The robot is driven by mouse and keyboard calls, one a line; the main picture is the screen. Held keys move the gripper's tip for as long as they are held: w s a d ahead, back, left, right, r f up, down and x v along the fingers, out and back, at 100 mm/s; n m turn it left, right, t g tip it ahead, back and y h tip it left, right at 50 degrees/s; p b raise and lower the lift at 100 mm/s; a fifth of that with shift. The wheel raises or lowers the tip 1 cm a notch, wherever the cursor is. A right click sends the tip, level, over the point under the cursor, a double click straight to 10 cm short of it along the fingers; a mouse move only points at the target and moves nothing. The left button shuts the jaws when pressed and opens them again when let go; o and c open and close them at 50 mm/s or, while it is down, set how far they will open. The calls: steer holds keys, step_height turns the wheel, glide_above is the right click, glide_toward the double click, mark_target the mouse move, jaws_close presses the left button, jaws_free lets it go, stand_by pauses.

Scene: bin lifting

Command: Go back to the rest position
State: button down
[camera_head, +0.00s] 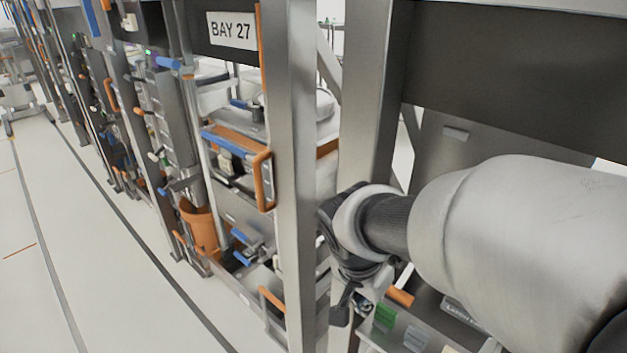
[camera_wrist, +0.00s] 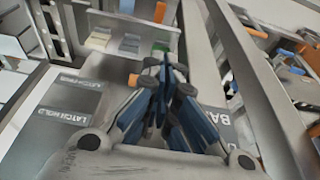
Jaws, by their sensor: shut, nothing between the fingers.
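My gripper (camera_wrist: 165,75) is in the middle of the wrist view, with its two blue-padded fingers closed together and nothing between them. In the head view my arm reaches in from the right. My gripper (camera_head: 342,312) hangs there at its dark wrist, beside a grey metal upright (camera_head: 368,90). Part of the gripper is hard to make out against the rack parts behind it. No bin is held.
A rack bay with a "BAY 27" sign (camera_head: 232,30) stands left of my arm. It has a steel post (camera_head: 290,150) and orange handles (camera_head: 263,180). Small green and grey blocks lie on a ledge (camera_head: 440,342) below my wrist. Open floor (camera_head: 60,250) lies at left.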

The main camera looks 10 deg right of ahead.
steer(key=s+a+r+n+t+y, duration=0.1)
steer(key=s+r+n, duration=0.2)
steer(key=s+n, duration=0.2)
steer(key=s+a+r+n+t+y, duration=0.1)
steer(key=s+r+n, duration=0.2)
steer(key=s+n, duration=0.2)
steer(key=s, duration=0.3)
steer(key=shift+a+r+t+y, duration=0.3)
steer(key=shift+r+y, duration=0.1)
